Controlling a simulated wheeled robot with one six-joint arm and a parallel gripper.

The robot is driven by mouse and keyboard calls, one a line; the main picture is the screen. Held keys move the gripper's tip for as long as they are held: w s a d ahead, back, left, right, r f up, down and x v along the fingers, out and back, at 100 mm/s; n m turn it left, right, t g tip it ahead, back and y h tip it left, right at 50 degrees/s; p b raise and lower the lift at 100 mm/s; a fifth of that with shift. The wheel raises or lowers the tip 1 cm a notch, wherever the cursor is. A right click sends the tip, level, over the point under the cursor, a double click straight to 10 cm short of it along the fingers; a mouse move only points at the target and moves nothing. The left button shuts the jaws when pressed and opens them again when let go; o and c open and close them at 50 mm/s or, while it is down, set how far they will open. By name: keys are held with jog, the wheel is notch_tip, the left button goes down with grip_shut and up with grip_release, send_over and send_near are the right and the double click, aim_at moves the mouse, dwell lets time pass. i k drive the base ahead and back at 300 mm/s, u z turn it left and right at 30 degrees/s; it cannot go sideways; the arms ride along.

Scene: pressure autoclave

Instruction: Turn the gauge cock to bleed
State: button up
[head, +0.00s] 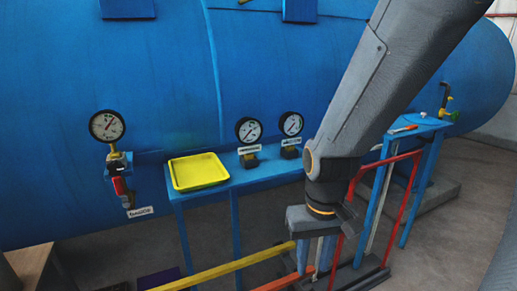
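The gauge cock (120,187), with a red handle, sits on the pipe below the left dial gauge (107,126) on the blue vessel. The handle hangs down, slightly tilted. A small white label (140,212) is beside its lower end; its text is too small to read. My gripper (315,256) points down at the centre right, far to the right of the cock and lower in the picture. Its two fingers appear apart with nothing between them. The cock's bleed marking cannot be made out.
A yellow tray (198,171) lies on a blue bench (262,176) along the vessel. Yellow (222,270) and red (402,209) rails are near my gripper. A small blue table (424,124) stands at right.

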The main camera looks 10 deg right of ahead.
aim_at(117, 182)
jog(key=z, duration=1.8)
jog(key=k, duration=1.2)
jog(key=u, duration=1.8)
jog(key=i, duration=0.5)
jog(key=z, duration=0.05)
